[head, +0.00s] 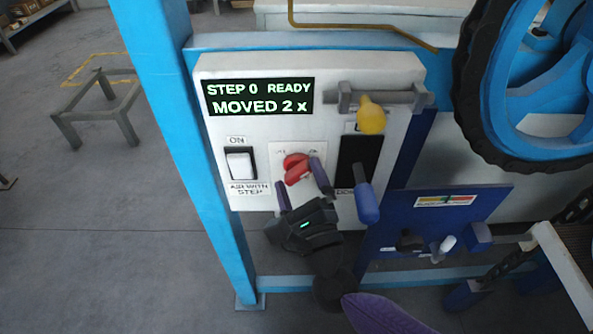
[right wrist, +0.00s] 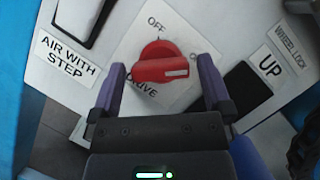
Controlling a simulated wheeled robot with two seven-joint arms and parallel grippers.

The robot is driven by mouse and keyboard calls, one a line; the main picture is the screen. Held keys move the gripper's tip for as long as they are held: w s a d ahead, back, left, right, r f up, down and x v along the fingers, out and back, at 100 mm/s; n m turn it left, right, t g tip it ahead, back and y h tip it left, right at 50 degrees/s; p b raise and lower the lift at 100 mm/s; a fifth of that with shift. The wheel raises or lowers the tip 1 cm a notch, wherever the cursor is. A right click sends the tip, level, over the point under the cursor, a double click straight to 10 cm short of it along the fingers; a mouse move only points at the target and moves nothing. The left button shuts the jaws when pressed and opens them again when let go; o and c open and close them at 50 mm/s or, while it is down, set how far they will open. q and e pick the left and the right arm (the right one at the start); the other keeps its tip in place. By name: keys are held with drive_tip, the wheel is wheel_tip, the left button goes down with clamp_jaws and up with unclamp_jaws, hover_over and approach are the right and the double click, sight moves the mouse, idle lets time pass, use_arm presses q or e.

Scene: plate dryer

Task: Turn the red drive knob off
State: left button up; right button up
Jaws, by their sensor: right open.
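The red drive knob (head: 297,167) sits on the white control panel (head: 240,66), on a white label plate. In the right wrist view the knob (right wrist: 153,64) has its white mark pointing right. In the right wrist view the gripper (right wrist: 158,72) shows gaps between fingers and knob. My left gripper is not in view.
A white switch (head: 240,165) marked ON is left of the knob. A blue-handled lever (head: 366,202) is close on the right. A yellow knob (head: 371,117) on a grey bar is above right. The display (head: 259,97) reads STEP 0 READY, MOVED 2 x.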

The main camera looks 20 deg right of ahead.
drive_tip(key=shift+w+r, duration=0.2)
drive_tip(key=shift+w, duration=0.45)
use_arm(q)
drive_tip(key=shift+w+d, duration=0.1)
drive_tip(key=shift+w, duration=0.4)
